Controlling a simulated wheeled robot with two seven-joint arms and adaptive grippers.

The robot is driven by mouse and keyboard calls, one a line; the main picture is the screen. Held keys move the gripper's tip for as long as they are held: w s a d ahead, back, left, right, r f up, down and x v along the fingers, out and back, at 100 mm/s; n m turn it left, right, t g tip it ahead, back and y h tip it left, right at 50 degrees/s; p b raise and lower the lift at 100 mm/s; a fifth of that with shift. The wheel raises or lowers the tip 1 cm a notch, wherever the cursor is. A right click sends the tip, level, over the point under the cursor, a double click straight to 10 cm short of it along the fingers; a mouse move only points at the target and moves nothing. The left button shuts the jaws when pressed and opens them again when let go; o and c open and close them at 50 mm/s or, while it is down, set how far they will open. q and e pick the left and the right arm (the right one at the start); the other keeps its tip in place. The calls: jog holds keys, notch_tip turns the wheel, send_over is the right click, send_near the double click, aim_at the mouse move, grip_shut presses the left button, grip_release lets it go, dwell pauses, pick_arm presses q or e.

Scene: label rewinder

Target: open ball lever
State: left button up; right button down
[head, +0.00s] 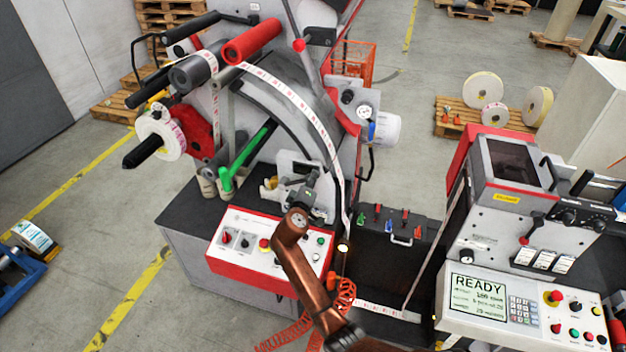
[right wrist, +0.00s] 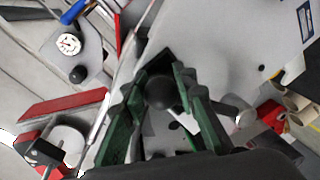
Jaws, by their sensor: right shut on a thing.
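The ball lever's dark round knob (right wrist: 162,93) shows in the right wrist view, between the green fingers of my right gripper (right wrist: 158,82). The gripper is shut on this ball. A dark plate lies right behind the knob, and the rest of the lever is mostly hidden by the fingers. In the head view my right gripper (head: 301,192) reaches the grey mechanism above the red-edged control panel (head: 262,243). The ball is hidden there behind the gripper and my brown wrist. My left gripper is not in view.
A label web (head: 318,122) runs down close to the right of my gripper. A green bar (head: 248,155) stands to the left. A second black ball (right wrist: 77,74) is near a gauge (right wrist: 69,44).

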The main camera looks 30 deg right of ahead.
jog(key=shift+w+a+r, duration=0.2)
jog(key=shift+a+r, duration=0.15)
jog(key=shift+a, duration=0.2)
jog(key=c, duration=2)
grip_release()
jog(key=o, duration=0.5)
jog(key=shift+w+a, duration=0.15)
jog(key=shift+o, duration=0.3)
jog(key=shift+d+f, duration=0.1)
jog(key=shift+d, duration=0.1)
jog(key=v, duration=0.7)
jog(key=shift+s+a+f, duration=0.1)
jog(key=shift+s+a, duration=0.05)
jog(key=shift+s, duration=0.15)
